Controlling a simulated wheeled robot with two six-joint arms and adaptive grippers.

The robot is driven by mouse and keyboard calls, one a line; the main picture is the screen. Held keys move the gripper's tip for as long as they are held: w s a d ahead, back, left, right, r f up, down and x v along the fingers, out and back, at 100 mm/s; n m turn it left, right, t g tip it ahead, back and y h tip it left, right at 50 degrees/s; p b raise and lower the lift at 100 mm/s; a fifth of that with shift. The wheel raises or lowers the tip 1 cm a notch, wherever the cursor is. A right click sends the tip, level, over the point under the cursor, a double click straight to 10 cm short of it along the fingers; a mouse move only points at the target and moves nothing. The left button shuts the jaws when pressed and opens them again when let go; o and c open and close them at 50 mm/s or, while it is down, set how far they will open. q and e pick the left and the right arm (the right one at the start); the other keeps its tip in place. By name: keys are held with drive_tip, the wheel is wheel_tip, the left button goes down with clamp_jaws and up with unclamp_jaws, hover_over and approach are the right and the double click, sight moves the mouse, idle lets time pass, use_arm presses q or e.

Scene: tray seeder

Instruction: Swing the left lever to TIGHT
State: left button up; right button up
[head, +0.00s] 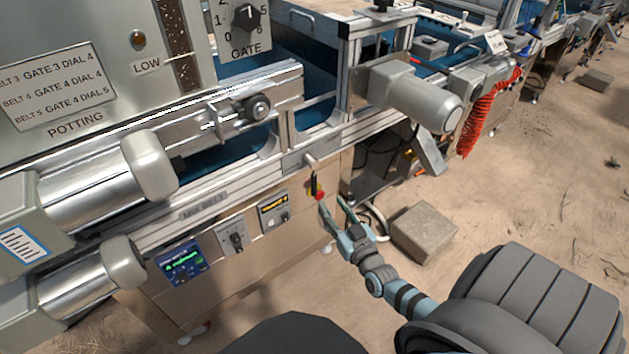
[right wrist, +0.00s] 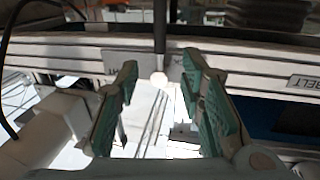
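A small lever with a dark handle (head: 313,184) hangs below a pale round pin (head: 309,160) on the machine's side rail. In the right wrist view a dark rod (right wrist: 160,30) with a pale round end (right wrist: 159,78) shows between and beyond the fingertips. I cannot read its TIGHT marking. My right gripper (head: 331,202) is open and empty, just below and right of the lever; its green fingers (right wrist: 158,80) are spread in the right wrist view. I see no contact with the lever. My left gripper is not in view.
A red button (head: 320,193) sits close beside the lever. Control boxes (head: 273,211) and a lit display (head: 181,262) line the panel to the left. A grey motor (head: 425,95) juts out above right. A block (head: 424,231) lies on the open sandy floor.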

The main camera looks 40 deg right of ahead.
sight(315, 182)
drive_tip(key=b+x, duration=0.1)
drive_tip(key=x, duration=0.1)
drive_tip(key=b+x, duration=0.1)
drive_tip(key=x, duration=0.2)
drive_tip(key=b+x, duration=0.1)
drive_tip(key=x, duration=0.1)
drive_tip(key=shift+w+d+f, duration=0.1)
drive_tip(key=shift+w+f, duration=0.2)
drive_tip(key=shift+w, duration=0.05)
drive_tip(key=b+x, duration=0.2)
drive_tip(key=x, duration=0.2)
drive_tip(key=shift+w+r+b, duration=0.15)
drive_tip(key=shift+w+b, duration=0.05)
drive_tip(key=shift+b, duration=0.1)
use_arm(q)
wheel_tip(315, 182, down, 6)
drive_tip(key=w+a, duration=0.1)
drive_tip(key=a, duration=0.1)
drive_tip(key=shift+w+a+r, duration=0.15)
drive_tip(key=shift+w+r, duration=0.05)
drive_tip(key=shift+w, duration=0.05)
use_arm(e)
drive_tip(key=shift+w+r, duration=0.1)
clamp_jaws()
